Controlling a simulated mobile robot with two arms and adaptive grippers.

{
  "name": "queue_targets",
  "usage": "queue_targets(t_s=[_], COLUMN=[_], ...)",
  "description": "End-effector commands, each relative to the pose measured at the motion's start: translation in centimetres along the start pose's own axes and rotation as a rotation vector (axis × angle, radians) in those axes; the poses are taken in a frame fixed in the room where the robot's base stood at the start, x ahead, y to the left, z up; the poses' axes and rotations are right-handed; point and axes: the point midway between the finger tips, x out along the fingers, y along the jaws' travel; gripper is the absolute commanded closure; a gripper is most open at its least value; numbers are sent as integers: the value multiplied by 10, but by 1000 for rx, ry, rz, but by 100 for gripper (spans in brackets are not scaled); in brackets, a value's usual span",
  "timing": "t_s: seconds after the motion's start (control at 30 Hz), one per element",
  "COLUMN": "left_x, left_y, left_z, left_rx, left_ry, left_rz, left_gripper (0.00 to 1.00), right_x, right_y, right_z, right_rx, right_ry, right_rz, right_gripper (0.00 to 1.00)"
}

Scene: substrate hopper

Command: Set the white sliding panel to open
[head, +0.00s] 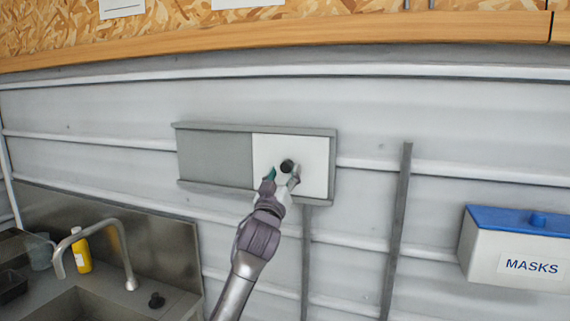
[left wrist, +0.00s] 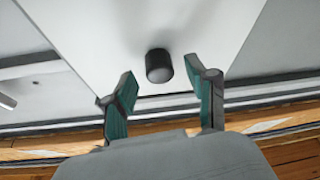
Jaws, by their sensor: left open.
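The white sliding panel (head: 308,150) sits in the right half of a grey rail frame (head: 215,128) on the wall. The left half of the frame shows a plain grey surface. A round black knob (head: 287,166) stands out from the panel. My left gripper (head: 282,177) is open in front of the panel, just below the knob. In the left wrist view, the knob (left wrist: 159,66) is just beyond the tips of my open fingers (left wrist: 162,75), roughly centred between them, with the white panel (left wrist: 110,35) behind it. I do not see my right gripper.
A white box with a blue lid, labelled MASKS (head: 530,266), is on the right. A sink with a tap (head: 122,250) and a yellow bottle (head: 81,252) are at lower left. A wooden ledge (head: 300,32) runs above the ribbed wall. Space around the frame is clear.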

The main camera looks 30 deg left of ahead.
Motion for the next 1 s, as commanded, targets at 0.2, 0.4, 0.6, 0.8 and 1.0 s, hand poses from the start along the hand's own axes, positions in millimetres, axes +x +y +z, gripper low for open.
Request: queue_targets(t_s=[0.2, 0.4, 0.6, 0.8, 1.0], left_x=[13, 13, 13, 13, 13], left_y=[0, 0, 0, 0, 0], left_z=[0, 1, 1, 1, 1], left_rx=[-1, -1, -1, -1, -1], left_ry=[-1, 0, 0, -1, -1], left_rz=[1, 1, 1, 1, 1], left_gripper=[43, 43, 68, 100, 100], right_x=[-6, -5, -5, -5, -5], right_y=[2, 2, 2, 2, 2], right_z=[-1, -2, -3, -3, -3], right_rx=[-1, 0, 0, 0, 1], right_ry=[1, 2, 3, 4, 4], right_rz=[2, 3, 3, 3, 3], right_gripper=[60, 60, 60, 60, 60])
